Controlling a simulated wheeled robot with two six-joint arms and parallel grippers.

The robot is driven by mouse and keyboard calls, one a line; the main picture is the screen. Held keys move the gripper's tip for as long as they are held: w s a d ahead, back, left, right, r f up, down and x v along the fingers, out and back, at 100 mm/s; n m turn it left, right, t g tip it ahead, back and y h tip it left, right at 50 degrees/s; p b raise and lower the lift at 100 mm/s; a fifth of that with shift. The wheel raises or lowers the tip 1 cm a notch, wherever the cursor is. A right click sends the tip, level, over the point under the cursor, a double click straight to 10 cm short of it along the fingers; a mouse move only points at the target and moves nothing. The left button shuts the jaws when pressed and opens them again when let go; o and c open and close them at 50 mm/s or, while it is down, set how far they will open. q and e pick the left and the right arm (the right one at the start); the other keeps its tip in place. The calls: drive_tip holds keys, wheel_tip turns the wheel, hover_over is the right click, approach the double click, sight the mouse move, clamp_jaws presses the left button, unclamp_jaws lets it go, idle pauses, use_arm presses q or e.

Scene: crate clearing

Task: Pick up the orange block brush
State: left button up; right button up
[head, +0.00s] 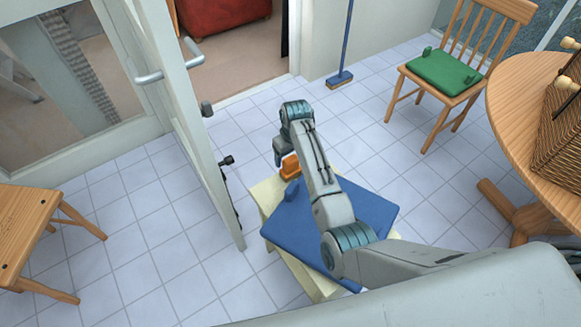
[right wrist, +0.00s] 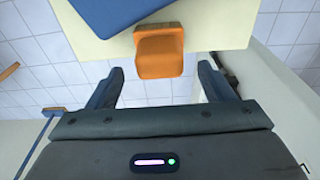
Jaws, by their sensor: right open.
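The orange block brush (head: 290,167) sits at the far edge of a cream stand (head: 268,192), beside a flat blue board or cushion (head: 300,226). In the right wrist view the orange block brush (right wrist: 160,48) shows its end, overhanging the stand's edge. My right gripper (head: 281,150) reaches over the stand and is by the brush, partly hidden by its own arm in the head view. In the right wrist view the gripper (right wrist: 160,70) is open, with one finger on each side of the brush's near end. No contact is visible. My left gripper is not in view.
An open door (head: 190,110) stands just left of the stand. A wooden stool (head: 25,225) is at the left. A chair with a green cushion (head: 443,72) and a round table (head: 520,100) are at the right. A blue broom (head: 340,78) leans behind. Tiled floor is clear between.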

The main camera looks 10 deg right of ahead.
sight(291, 158)
drive_tip(key=shift+w+f, duration=0.15)
drive_tip(key=shift+f, duration=2.1)
drive_tip(key=shift+c, duration=0.4)
drive_tip(key=c, duration=1.1)
drive_tip(key=shift+r, duration=0.1)
wheel_tip(291, 158, up, 10)
drive_tip(key=o, duration=0.5)
drive_tip(key=c, duration=0.5)
